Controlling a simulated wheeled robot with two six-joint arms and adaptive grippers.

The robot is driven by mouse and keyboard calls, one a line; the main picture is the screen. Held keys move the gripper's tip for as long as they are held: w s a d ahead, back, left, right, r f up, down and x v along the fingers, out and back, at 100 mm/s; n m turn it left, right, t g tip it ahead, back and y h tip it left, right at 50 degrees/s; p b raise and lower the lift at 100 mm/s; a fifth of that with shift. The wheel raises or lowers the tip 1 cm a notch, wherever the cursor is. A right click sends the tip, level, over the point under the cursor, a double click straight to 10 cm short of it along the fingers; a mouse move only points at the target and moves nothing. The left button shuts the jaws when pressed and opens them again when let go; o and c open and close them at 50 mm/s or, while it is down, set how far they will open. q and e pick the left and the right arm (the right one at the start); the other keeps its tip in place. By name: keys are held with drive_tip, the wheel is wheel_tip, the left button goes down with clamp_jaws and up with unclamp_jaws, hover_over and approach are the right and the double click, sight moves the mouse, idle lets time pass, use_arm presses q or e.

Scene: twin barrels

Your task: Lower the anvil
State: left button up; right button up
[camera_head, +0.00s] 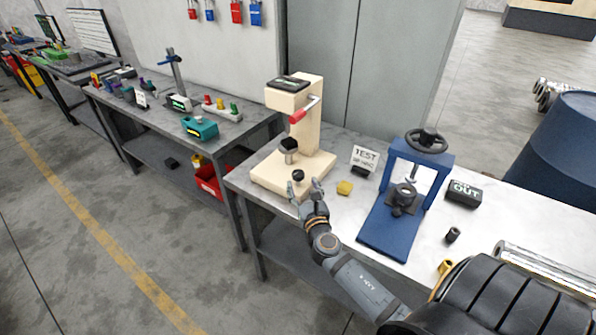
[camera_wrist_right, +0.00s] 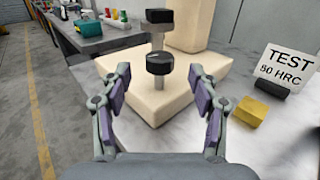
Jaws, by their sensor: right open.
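The cream bench tester (camera_head: 309,122) stands at the left end of the grey workbench. Its anvil, a dark-topped metal post (camera_head: 289,146), rises from the base; it also shows behind the knob in the right wrist view (camera_wrist_right: 159,19). A black round knob with a white mark (camera_wrist_right: 160,63) stands on a short metal stem at the base's front; it also shows in the head view (camera_head: 298,175). My right gripper (camera_head: 304,188) is open at the base's front edge. Its fingers (camera_wrist_right: 160,108) are spread to either side, with the knob ahead between them, apparently untouched. My left gripper is not in view.
A yellow block (camera_head: 345,187) and a TEST sign (camera_head: 366,158) lie right of the base. A blue press (camera_head: 381,227) with a handwheel stands further right. A red-tipped lever (camera_head: 299,115) sticks out above the anvil.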

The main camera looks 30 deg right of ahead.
sight(299, 178)
drive_tip(key=x, duration=0.5)
drive_tip(key=shift+w+d+f, duration=0.1)
drive_tip(key=shift+w+d, duration=0.05)
drive_tip(key=shift+w, duration=0.15)
drive_tip(key=shift+w+d, duration=0.1)
drive_tip(key=shift+w, duration=0.4)
drive_tip(key=shift+s, duration=0.1)
drive_tip(key=c, duration=1.2)
